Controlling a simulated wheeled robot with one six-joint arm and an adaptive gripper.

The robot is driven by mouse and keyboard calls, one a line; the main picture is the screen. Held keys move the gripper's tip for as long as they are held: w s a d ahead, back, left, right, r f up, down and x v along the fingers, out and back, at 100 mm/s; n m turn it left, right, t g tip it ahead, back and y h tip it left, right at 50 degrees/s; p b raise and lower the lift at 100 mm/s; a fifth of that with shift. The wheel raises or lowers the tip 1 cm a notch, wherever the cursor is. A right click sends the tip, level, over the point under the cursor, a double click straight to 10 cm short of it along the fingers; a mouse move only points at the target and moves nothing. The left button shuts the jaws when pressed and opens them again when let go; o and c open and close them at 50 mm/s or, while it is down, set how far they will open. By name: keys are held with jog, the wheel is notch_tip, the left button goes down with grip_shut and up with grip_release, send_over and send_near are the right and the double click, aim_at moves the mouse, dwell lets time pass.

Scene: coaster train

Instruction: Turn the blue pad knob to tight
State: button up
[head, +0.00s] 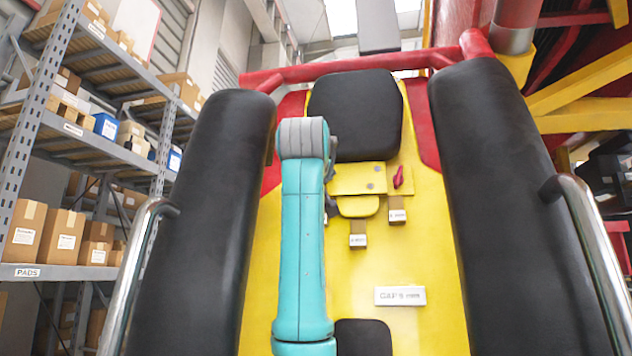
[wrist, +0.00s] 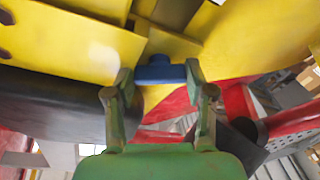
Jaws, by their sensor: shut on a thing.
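The blue pad knob (wrist: 160,73) shows in the wrist view, below the yellow panel. My gripper (wrist: 160,76) has one finger at each end of the knob and is shut on it. In the head view my teal arm stands in front of the seat, left of its middle, and hides the blue knob and most of my gripper. I cannot read the knob's turn angle or any tight mark from these frames.
A small red knob (head: 398,178) sits on the yellow plate (head: 350,180) below the black headrest (head: 355,110). Two small tags hang below, too small to read. Tall black side pads (head: 205,200) and curved metal handrails (head: 590,260) flank the seat. Shelves with boxes (head: 65,235) stand left.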

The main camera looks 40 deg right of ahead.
jog(key=m+h, duration=0.1)
jog(key=m, duration=0.2)
jog(key=m+g, duration=0.1)
jog(key=m, duration=0.2)
jog(key=shift+w+m+h, duration=0.1)
jog(key=shift+m+h, duration=0.2)
jog(key=shift+h, duration=0.1)
jog(key=o, duration=0.9)
jog(key=shift+a, duration=0.1)
